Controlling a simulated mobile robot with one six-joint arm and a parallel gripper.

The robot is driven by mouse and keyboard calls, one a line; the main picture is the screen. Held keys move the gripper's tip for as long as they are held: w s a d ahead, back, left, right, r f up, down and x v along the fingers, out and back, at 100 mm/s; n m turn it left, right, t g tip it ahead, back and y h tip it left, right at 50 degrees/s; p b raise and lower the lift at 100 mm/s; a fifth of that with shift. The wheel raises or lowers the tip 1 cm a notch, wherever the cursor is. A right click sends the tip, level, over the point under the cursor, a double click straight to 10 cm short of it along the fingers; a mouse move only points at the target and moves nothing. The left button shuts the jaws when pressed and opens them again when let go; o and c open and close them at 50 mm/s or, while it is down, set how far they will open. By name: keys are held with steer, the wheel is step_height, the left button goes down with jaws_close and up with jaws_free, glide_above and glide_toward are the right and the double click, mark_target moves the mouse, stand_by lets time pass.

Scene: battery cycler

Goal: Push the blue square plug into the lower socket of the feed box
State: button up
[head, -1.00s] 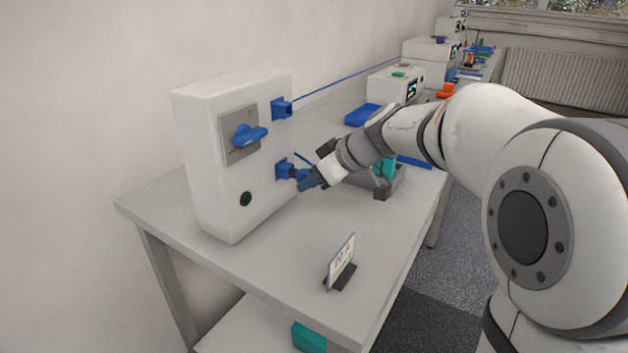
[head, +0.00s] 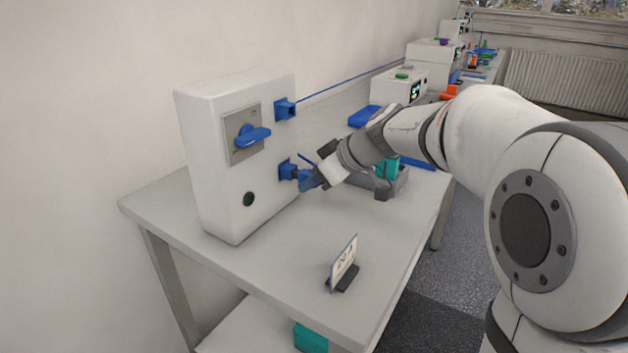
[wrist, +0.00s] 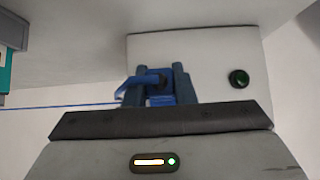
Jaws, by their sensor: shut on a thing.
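The white feed box (head: 212,140) stands on the table at the left. Its upper blue socket (head: 285,109) has a blue cable running off to the right. Its lower blue socket (head: 287,169) is on the same side face. My gripper (head: 307,179) is shut on the blue plug (wrist: 160,98), right in front of the lower socket. The plug shows between my two fingers in the wrist view, with a blue cord leading left. The fingers hide much of the plug, and I cannot tell how deep it sits in the socket.
A blue rotary handle (head: 252,136) and a dark round button (head: 248,199) are on the box front. A small sign (head: 343,262) stands near the table's front edge. A grey tray (head: 400,182) with a teal item lies behind my wrist. The table front is mostly clear.

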steer(key=shift+b, duration=0.3)
steer(key=shift+w+a, duration=0.45)
steer(key=shift+a, duration=0.2)
stand_by(0.6)
steer(key=o, duration=0.8)
steer(key=shift+o, duration=0.2)
steer(key=shift+s+d, duration=0.1)
steer(key=v, duration=0.7)
steer(key=s+d+m+g+h+p, duration=0.1)
steer(key=s+d+m+h+p, duration=0.3)
steer(key=s+p, duration=0.4)
steer(key=s+d+m+g+h+p, duration=0.1)
steer(key=s+d+m+h+p, duration=0.2)
steer(key=s, duration=1.2)
steer(key=d+m+p, duration=0.3)
steer(key=m+p, duration=0.1)
steer(key=p, duration=0.2)
steer(key=shift+s+d+g+h, duration=0.25)
steer(key=shift+d+g+h, duration=0.05)
steer(key=shift+d+h, duration=0.1)
